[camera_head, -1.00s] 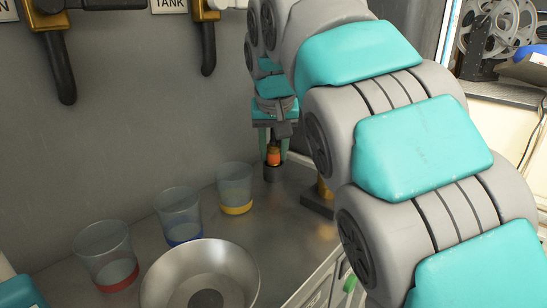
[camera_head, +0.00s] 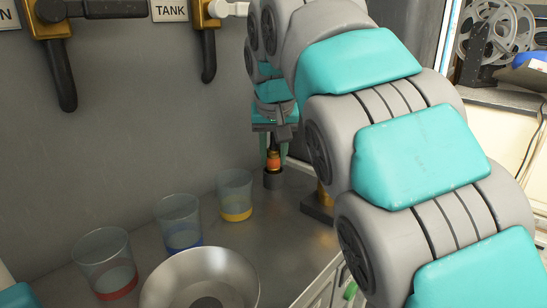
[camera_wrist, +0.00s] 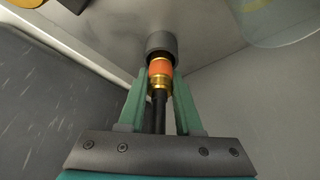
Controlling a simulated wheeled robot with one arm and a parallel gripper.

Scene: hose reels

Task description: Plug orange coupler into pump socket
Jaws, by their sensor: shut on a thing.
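The orange coupler (camera_head: 273,161) is a brass fitting with an orange band. My gripper (camera_head: 273,157) is shut on it and points down. In the wrist view the coupler (camera_wrist: 160,70) sits between the green fingers of my gripper (camera_wrist: 160,85), with a black hose behind it. The pump socket appears to be the dark grey cylinder (camera_head: 273,179) standing on the steel counter. In the wrist view the coupler's tip meets the mouth of this socket (camera_wrist: 160,45); I cannot tell how deep it sits.
Clear cups with yellow (camera_head: 236,196), blue (camera_head: 180,224) and red (camera_head: 106,265) bases stand left of the socket, near a steel bowl (camera_head: 205,280). A brass post on a dark base (camera_head: 320,205) is close on the right. Wall valves (camera_head: 205,40) hang above.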

